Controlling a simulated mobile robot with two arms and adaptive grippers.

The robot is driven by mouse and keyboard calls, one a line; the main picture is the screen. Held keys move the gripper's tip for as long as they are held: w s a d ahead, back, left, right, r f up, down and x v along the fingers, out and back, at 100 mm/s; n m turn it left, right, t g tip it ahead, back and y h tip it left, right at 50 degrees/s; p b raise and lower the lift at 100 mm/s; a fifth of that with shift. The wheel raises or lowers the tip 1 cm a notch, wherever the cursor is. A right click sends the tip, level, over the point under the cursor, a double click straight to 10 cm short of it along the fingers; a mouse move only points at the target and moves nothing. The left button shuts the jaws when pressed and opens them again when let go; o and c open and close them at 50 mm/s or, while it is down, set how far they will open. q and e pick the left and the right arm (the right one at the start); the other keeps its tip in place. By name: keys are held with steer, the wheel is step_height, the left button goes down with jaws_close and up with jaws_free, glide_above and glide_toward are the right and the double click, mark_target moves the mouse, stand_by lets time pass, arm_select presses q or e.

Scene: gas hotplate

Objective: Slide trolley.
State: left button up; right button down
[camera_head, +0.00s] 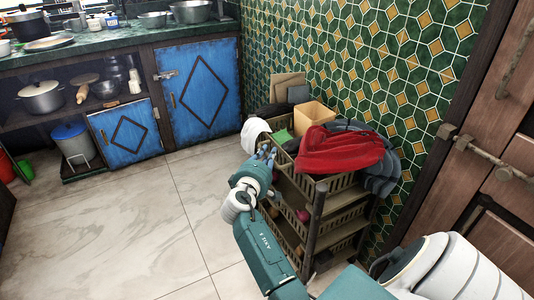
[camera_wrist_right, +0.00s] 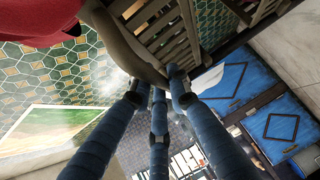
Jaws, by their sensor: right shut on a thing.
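The trolley (camera_head: 316,212) is a brown slatted rack with several basket tiers. It stands against the green tiled wall in the head view, with cloths and boxes on its top tier. Its slatted side (camera_wrist_right: 168,35) shows at the top of the wrist view. My right gripper (camera_head: 266,155) is at the trolley's upper left corner, and its blue fingers (camera_wrist_right: 158,88) close on the trolley's rim there. The exact contact is partly hidden by the fingers. My left gripper is not in view.
A red cloth (camera_head: 338,150) and a white cloth (camera_head: 254,134) hang over the trolley's top. Blue cabinets (camera_head: 198,88) stand at the back left under a counter. A wooden door (camera_head: 480,190) is at right. Tiled floor (camera_head: 120,230) on the left is clear.

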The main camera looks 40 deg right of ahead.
steer(key=shift+s+d+f, duration=0.1)
steer(key=c, duration=1.9)
jaws_free()
steer(key=v, duration=0.7)
steer(key=shift+s, duration=0.15)
